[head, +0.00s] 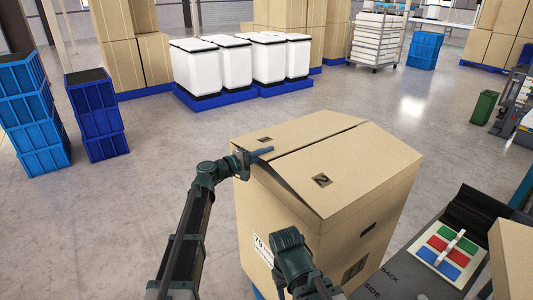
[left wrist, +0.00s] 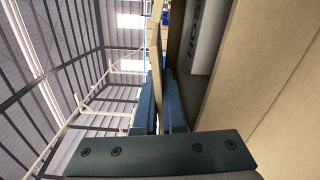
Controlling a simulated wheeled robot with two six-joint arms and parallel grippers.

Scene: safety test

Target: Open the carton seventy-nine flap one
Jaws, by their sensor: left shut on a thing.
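The carton seventy-nine (head: 285,226) stands upright in the middle of the head view, with a white label reading 79 on its near left face. Its top has a far flap (head: 305,130) with a small dark mark and a near flap (head: 350,165) marked 2. A dark gap shows under the near flap's left edge. My left gripper (head: 262,153) is at the carton's left top edge, where the flaps meet. In the left wrist view its fingers (left wrist: 160,110) are shut on a thin cardboard flap (left wrist: 157,60). Part of my right arm shows low in front; its fingers do not show.
Blue crates (head: 100,118) are stacked at the left. White bins (head: 215,66) stand on blue pallets behind the carton. Open floor surrounds the carton's left and far sides.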

